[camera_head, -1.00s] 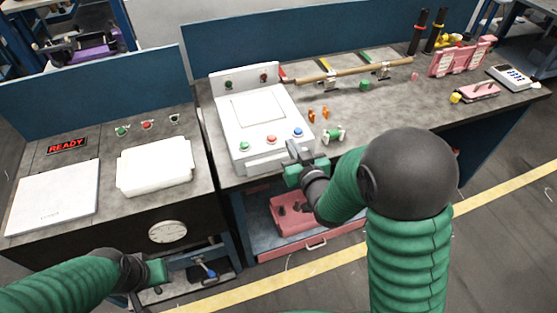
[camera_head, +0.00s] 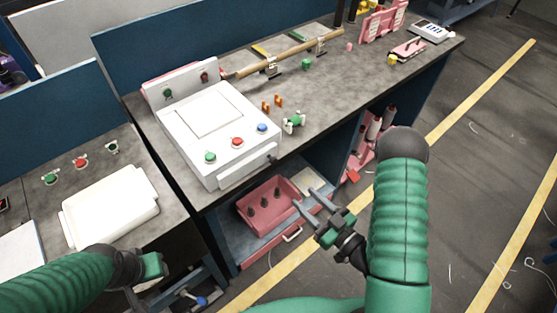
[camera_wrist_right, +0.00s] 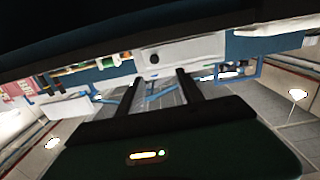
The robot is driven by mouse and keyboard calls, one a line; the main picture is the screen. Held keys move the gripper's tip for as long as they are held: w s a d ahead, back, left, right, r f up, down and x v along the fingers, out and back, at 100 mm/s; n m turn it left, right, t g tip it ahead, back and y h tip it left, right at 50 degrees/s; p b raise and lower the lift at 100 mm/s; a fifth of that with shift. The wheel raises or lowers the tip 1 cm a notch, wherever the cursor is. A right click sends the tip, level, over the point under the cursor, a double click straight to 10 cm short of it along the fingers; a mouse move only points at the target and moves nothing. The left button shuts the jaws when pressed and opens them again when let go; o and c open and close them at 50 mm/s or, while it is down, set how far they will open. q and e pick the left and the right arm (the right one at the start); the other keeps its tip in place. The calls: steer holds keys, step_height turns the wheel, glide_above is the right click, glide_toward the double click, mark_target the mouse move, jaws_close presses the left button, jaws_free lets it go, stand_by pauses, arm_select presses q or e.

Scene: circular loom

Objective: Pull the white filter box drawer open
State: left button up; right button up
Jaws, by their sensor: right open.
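The white filter box (camera_head: 212,128) stands on the grey bench, with green, red and blue buttons on its sloped top. Its low white front (camera_head: 245,170), which looks like the drawer face, appears shut. A dark piece shows at that front's right end. In the right wrist view a white face with a dark round knob (camera_wrist_right: 154,59) lies beyond my fingers; it is probably this box. My right gripper (camera_head: 306,199) is open and empty, below and right of the box front, apart from it. My left gripper (camera_head: 152,267) is low at the left; its fingers are unclear.
A pink tray (camera_head: 245,208) with dark pegs sits on the shelf under the bench, close behind my right gripper. Orange clips and a green part (camera_head: 294,121) lie right of the filter box.

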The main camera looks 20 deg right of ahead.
glide_toward(275, 161)
steer(key=d, duration=0.2)
steer(key=w+a, duration=0.4)
steer(key=w, duration=0.1)
steer(key=w+a, duration=0.2)
steer(key=shift+w, duration=0.2)
steer(key=shift+w+a, duration=0.15)
steer(key=shift+w, duration=0.15)
steer(key=shift+w+d+f, duration=0.25)
steer(key=shift+w+d, duration=0.05)
steer(key=shift+d, duration=0.3)
steer(key=shift+d+f, duration=0.1)
steer(key=shift+d, duration=0.35)
steer(key=shift+c, duration=1.7)
steer(key=shift+a, duration=0.7)
jaws_close()
steer(key=shift+d, duration=0.35)
arm_select(q)
steer(key=shift+s+d+r, duration=0.25)
steer(key=shift+d, duration=0.35)
steer(key=shift+s+d+r, duration=0.2)
steer(key=shift+d, duration=0.35)
steer(key=shift+a, duration=0.15)
arm_select(e)
steer(key=shift+a, duration=0.15)
